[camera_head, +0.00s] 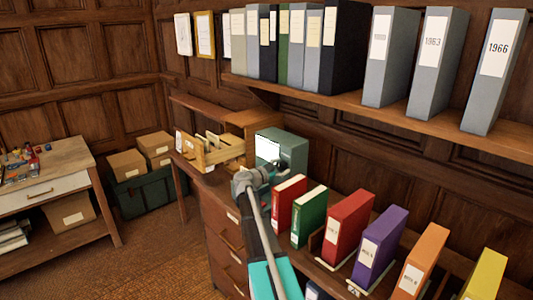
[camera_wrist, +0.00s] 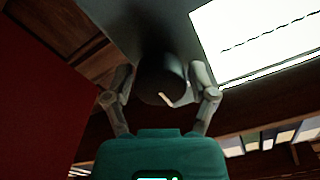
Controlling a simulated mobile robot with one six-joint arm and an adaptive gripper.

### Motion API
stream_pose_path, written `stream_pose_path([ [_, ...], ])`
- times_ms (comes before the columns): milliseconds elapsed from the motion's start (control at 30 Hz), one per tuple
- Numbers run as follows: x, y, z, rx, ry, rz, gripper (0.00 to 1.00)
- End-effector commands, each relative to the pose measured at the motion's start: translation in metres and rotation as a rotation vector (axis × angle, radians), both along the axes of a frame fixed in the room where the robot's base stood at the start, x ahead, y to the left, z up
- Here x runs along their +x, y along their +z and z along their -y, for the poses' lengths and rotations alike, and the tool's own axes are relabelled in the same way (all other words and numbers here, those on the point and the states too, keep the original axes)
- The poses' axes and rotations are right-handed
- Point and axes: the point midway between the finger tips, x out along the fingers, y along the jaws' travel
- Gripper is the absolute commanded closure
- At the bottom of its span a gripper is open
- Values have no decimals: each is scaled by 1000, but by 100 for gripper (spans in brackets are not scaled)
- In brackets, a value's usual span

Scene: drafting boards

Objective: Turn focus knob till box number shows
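The grey-green reader box (camera_head: 292,152) stands on the cabinet top in the head view, its bright screen (camera_head: 268,148) facing front left. In the wrist view the screen (camera_wrist: 270,40) fills the upper right and shows a dark broken line; no box number can be read. The dark round focus knob (camera_wrist: 160,75) has a small pale mark at its lower edge. My gripper (camera_wrist: 162,84) has one finger on each side of the knob, close to it; whether they touch it I cannot tell. In the head view my gripper (camera_head: 275,170) is at the reader's front, hiding the knob.
A red binder (camera_head: 288,203) and a green binder (camera_head: 308,216) stand close right of my gripper, with more coloured binders beyond. An open wooden card drawer (camera_head: 222,154) is left of the reader. A shelf (camera_head: 400,120) with grey files runs above.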

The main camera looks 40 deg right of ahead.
Motion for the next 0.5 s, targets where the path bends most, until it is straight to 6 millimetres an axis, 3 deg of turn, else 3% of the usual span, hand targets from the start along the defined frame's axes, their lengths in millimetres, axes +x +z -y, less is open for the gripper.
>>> stream_pose_path([
  [33, 0, 0, 0, 0, 0, 0, 48],
  [233, 0, 0, 0, 0, 0, 1, 86],
  [500, 0, 0, 0, 1, -1, 1, 87],
])
